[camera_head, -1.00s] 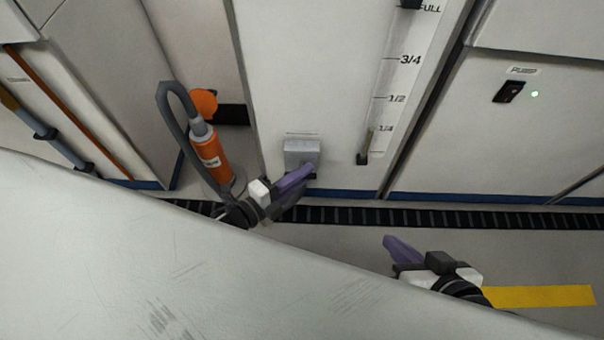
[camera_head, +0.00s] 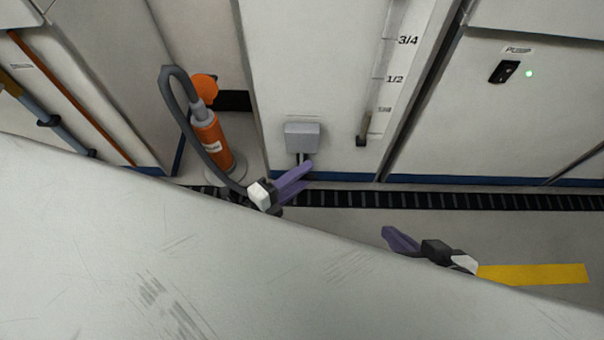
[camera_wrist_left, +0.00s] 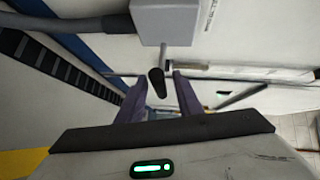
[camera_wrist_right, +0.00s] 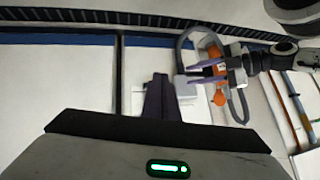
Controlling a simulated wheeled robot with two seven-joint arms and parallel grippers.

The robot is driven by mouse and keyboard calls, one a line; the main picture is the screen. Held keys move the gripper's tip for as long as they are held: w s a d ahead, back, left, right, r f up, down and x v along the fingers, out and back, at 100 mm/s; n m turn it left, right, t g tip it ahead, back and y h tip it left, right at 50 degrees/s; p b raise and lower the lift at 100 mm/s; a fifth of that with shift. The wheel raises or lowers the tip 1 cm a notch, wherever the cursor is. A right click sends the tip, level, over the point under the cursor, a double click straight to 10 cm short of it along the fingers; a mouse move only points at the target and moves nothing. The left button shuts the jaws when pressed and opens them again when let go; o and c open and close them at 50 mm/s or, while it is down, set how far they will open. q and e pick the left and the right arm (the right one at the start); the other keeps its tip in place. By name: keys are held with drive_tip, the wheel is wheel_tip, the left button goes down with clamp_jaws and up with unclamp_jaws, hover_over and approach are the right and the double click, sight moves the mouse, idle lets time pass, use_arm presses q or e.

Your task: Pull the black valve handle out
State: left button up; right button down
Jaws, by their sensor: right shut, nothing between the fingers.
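The black valve handle (camera_wrist_left: 156,83) hangs on a thin grey stem below a grey box (camera_head: 302,137) low on the white wall panel. In the left wrist view the box (camera_wrist_left: 174,20) is at the top. My left gripper (camera_head: 303,175) is open just below the box. Its two purple fingers (camera_wrist_left: 158,90) stand apart on either side of the handle's lower end, with no clear contact. In the head view, the fingers largely hide the handle. My right gripper (camera_head: 390,236) is shut and empty, off to the right above the floor; its closed fingers also show in the right wrist view (camera_wrist_right: 158,90).
An orange cylinder (camera_head: 212,143) with a grey hose stands left of the panel. A level gauge (camera_head: 385,80) and a switch (camera_head: 504,71) are on the wall to the right. A large pale surface (camera_head: 150,250) fills the foreground. Floor near the yellow stripe (camera_head: 535,275) is clear.

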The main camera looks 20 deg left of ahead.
drive_tip(key=shift+r, duration=0.15)
use_arm(q)
drive_tip(key=shift+s+a, duration=0.1)
drive_tip(key=shift+s, duration=0.1)
drive_tip(key=p+v, duration=0.2)
drive_tip(key=v, duration=0.8)
drive_tip(key=shift+p, duration=0.3)
use_arm(e)
drive_tip(key=shift+s+d+r+m+t+h, duration=0.1)
drive_tip(key=shift+s+d+m+t+h, duration=0.1)
drive_tip(key=shift+d, duration=0.2)
drive_tip(key=shift+s+d+r+m+t+h, duration=0.1)
drive_tip(key=shift+d+h, duration=0.1)
drive_tip(key=shift+d, duration=0.15)
use_arm(q)
drive_tip(key=shift+w+r, duration=0.15)
drive_tip(key=shift+r, duration=0.05)
use_arm(e)
drive_tip(key=shift+r, duration=0.1)
